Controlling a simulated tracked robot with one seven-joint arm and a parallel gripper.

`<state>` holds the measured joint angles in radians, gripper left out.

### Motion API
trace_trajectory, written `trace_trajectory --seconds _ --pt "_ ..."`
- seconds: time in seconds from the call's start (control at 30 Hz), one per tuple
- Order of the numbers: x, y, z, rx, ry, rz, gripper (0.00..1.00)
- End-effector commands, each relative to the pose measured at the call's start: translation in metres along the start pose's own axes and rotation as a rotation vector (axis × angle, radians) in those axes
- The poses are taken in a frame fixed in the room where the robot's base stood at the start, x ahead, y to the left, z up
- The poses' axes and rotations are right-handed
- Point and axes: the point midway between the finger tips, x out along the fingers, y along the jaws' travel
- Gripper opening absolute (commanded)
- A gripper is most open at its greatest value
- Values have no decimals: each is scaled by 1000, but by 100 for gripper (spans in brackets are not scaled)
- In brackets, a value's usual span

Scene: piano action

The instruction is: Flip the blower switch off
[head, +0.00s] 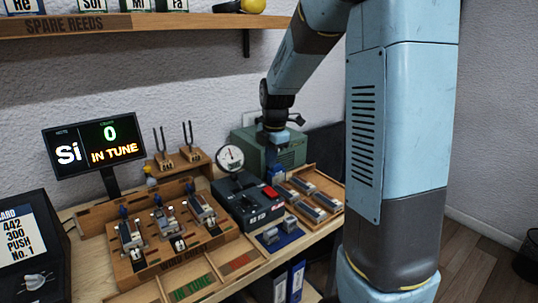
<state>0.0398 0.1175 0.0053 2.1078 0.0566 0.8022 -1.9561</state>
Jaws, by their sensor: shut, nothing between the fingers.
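A green box (290,158), perhaps the blower, stands against the wall at the back of the bench. My gripper (276,139) is shut and empty, pointing down in front of the green box's upper part. I cannot tell whether it touches the box. The blower switch cannot be made out; my gripper may hide it. A dark unit (245,206) with a round gauge (230,158) and a red part (271,191) stands in front and to the left of the green box.
A wooden tray with metal reed parts (313,203) lies right of the dark unit. A wooden rack (165,243) with several reed clamps stands left. Tuning forks (176,150) stand behind it. A screen (93,147) reads Si, 0, IN TUNE. A shelf (150,24) hangs above.

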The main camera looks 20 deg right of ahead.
Motion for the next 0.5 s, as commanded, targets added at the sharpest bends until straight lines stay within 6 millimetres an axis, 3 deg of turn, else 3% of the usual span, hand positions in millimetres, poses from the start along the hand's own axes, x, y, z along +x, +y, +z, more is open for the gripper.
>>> trace_trajectory --seconds 0.3,0.5 --pt "58 -1 -1 -1 2 -4 0" --pt "82 0 -1 1 1 -1 0"
